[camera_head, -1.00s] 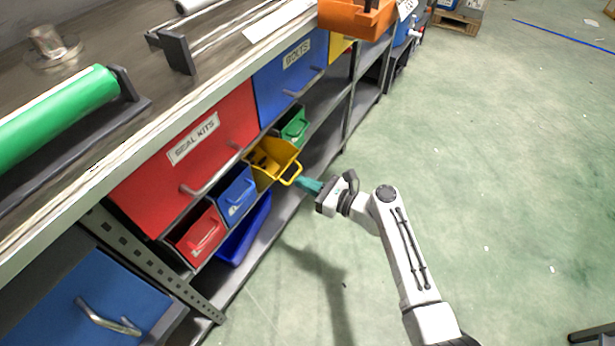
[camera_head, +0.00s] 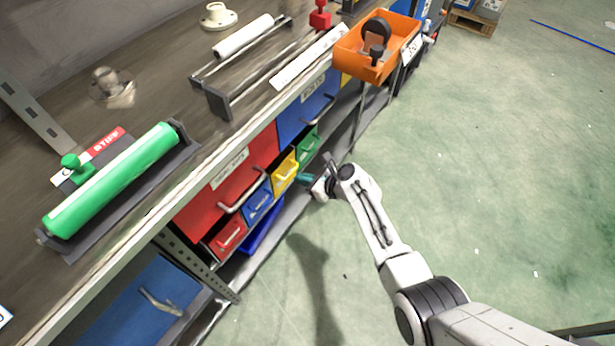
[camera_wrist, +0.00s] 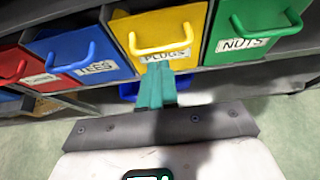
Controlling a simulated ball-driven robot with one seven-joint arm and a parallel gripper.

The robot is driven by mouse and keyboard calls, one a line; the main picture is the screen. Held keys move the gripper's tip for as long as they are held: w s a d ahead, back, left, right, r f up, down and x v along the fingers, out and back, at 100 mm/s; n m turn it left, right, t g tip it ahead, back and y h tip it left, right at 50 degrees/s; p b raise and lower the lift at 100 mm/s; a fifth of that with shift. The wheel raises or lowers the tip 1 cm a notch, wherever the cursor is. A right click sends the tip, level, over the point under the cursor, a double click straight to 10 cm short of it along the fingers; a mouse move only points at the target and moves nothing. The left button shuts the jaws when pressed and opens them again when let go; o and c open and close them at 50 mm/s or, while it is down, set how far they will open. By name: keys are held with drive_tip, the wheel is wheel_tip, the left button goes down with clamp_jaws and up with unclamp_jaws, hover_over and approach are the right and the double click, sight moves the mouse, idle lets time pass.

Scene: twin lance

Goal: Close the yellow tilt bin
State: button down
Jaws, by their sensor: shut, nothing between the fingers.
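The yellow tilt bin (camera_head: 285,172) sits between the blue and green bins under the bench. In the wrist view its yellow front (camera_wrist: 178,27), labelled PLUGS, stands upright with a U-shaped handle. It looks about flush with the neighbouring fronts; I cannot tell whether a small gap remains. My gripper (camera_head: 304,178) is shut and empty, with teal fingers. In the wrist view the fingers (camera_wrist: 156,72) point at the lower edge of the yellow front, just below the label. Whether they touch it I cannot tell.
A blue bin (camera_wrist: 82,48), a red bin (camera_wrist: 14,66) and a green bin (camera_wrist: 255,28) labelled NUTS flank it. Larger red (camera_head: 228,182) and blue (camera_head: 300,118) drawers sit above. An orange crate (camera_head: 365,62) juts at the bench edge.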

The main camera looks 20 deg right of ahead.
drive_tip(key=shift+w+a+r+p, duration=0.25)
drive_tip(key=shift+w+r+p, duration=0.1)
drive_tip(key=shift+w+p, duration=0.05)
idle(0.4)
drive_tip(key=f+p+v, duration=0.1)
drive_tip(key=p+v, duration=0.4)
drive_tip(key=v, duration=0.8)
drive_tip(key=shift+s+d+f, duration=0.2)
drive_tip(key=shift+s+f, duration=0.05)
